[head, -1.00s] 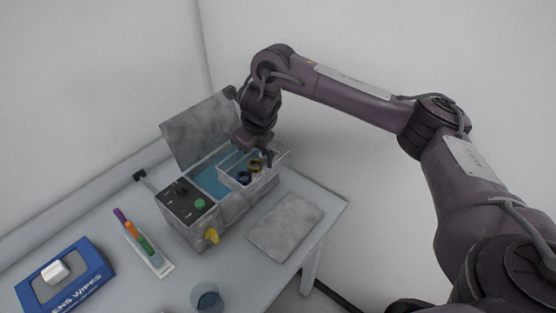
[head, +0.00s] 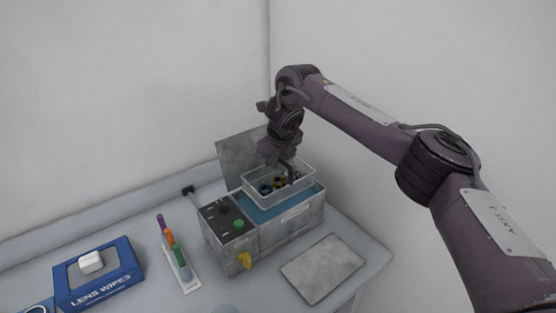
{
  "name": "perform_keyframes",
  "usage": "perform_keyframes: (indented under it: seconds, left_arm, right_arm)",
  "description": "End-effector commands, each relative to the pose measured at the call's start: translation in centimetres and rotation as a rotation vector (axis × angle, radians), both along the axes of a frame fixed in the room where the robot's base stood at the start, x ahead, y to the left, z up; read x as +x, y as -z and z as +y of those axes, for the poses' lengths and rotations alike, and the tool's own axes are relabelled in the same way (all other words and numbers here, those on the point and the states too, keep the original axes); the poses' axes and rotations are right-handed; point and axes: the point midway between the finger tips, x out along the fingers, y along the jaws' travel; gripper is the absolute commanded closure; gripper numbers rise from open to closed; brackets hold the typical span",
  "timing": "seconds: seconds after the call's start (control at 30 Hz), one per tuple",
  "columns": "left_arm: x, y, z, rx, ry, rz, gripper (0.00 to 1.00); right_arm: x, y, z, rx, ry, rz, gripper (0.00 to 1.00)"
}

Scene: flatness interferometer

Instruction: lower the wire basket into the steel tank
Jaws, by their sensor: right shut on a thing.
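The wire basket (head: 297,187) is a pale open mesh box with small dark and yellow ring-shaped pieces (head: 278,183) inside. My right gripper (head: 289,178) reaches down from above and is shut on the basket, its fingertips partly hidden by the basket. The steel tank (head: 291,222) is a grey box on the table, holding blue liquid (head: 268,214). The basket is over the back part of the tank opening, roughly level. Liquid shows in front of it; whether its bottom touches the liquid is unclear. My left gripper is out of view.
A grey lid (head: 238,158) stands raised behind the tank. A rack of coloured sticks (head: 179,262) and a blue lens-wipes box (head: 97,281) are left.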

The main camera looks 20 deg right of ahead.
Motion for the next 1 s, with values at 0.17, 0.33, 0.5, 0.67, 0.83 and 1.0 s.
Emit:
perform_keyframes:
  seconds: [0.17,0.33,0.5,0.67,0.83,1.0]
  left_arm:
    - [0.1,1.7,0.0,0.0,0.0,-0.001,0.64]
    - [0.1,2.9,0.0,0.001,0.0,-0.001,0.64]
    - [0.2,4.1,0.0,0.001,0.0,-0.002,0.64]
    - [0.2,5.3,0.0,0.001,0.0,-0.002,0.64]
    - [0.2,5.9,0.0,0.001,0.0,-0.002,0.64]
    - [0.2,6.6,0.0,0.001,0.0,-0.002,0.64]
  right_arm:
    - [0.0,1.8,0.0,0.0,0.0,-0.001,1.0]
    - [0.0,3.1,0.0,0.001,0.001,-0.001,1.0]
    - [0.0,4.5,0.0,0.001,0.001,-0.001,1.0]
    - [0.0,5.8,0.0,0.001,0.001,-0.001,1.0]
    - [0.0,6.9,0.0,0.001,0.001,-0.001,1.0]
    - [0.0,8.3,0.0,0.0,0.0,0.0,1.0]
